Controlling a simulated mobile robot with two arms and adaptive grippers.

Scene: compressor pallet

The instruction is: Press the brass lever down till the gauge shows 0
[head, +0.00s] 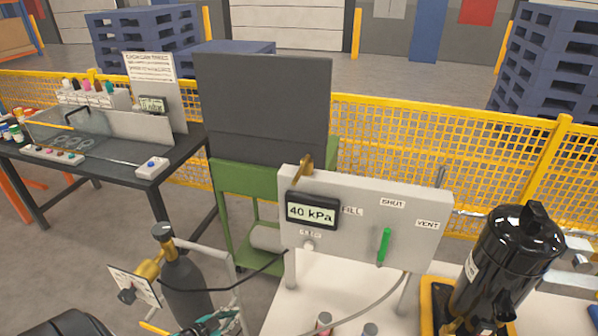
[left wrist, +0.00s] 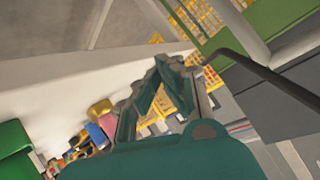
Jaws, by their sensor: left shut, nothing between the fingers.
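A grey panel (head: 420,210) stands on a white surface in the head view. Its gauge (head: 312,211) reads 40 kPa. The brass lever (head: 305,169) sticks up at the panel's top edge, above the gauge. A green handle (head: 384,246) on the panel's front hangs nearly upright below the words SHUT and VENT. My left gripper (head: 215,323) is partly cut off at the bottom edge, below and left of the panel, apart from the lever. In the left wrist view the teal left gripper (left wrist: 172,68) is shut and empty. The lever cannot be made out there. My right gripper is out of view.
A dark gas cylinder (head: 187,283) with brass fittings stands left of the panel, with a dark hose running to the right. A black canister (head: 507,262) stands at the right. A green cart (head: 232,178) is behind. A yellow mesh fence (head: 480,155) crosses the back.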

